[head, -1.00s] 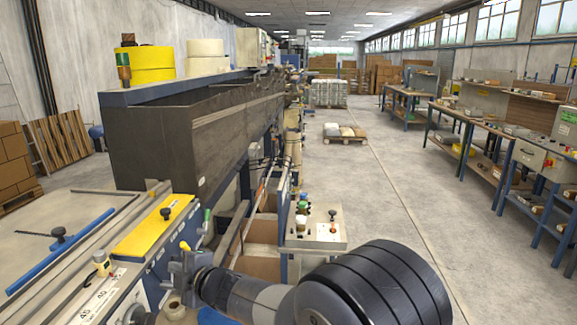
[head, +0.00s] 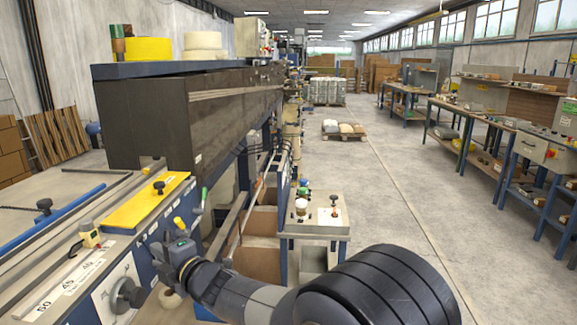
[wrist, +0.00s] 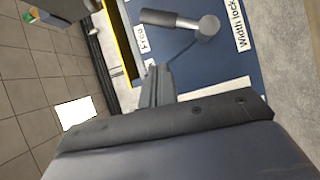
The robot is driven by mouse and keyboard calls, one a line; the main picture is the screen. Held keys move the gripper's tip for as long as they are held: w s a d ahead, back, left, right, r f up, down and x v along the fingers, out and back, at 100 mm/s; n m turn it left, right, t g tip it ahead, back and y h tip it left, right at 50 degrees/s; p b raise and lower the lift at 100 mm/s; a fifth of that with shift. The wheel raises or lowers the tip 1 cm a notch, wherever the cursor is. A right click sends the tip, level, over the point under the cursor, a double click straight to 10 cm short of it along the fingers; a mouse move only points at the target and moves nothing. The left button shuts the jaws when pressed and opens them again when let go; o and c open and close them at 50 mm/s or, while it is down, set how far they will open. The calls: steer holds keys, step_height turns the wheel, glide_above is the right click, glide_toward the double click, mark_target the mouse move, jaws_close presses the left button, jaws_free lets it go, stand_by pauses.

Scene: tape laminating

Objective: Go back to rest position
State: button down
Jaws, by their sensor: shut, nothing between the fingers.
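My gripper (head: 172,250) is at the left end of my arm, beside the blue front panel of the laminating machine (head: 192,120) in the head view. In the wrist view my gripper (wrist: 157,72) has its fingers together and nothing between them. A lever with a dark grip and a round metal hub (wrist: 207,26) sits on the blue panel (wrist: 190,62), a little beyond the fingertips. The labels "Free" (wrist: 141,38) and "Width lock" (wrist: 241,25) are next to the lever. The fingertips look apart from the lever.
A yellow plate (head: 140,205) with a black knob lies on the machine's near end. A small control box (head: 325,222) with buttons stands right of the gripper. The aisle floor (head: 370,190) is open. Workbenches (head: 470,120) line the right side.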

steer(key=f+n+t+y+b, duration=0.1)
steer(key=n+b, duration=0.1)
steer(key=b, duration=0.2)
steer(key=s+f+n+t+b, duration=0.1)
steer(key=b, duration=0.4)
steer(key=shift+d+f+n+y, duration=0.15)
steer(key=shift+f+n+y, duration=0.1)
steer(key=shift+n+y, duration=0.15)
steer(key=shift+s, duration=0.1)
steer(key=shift+r, duration=0.15)
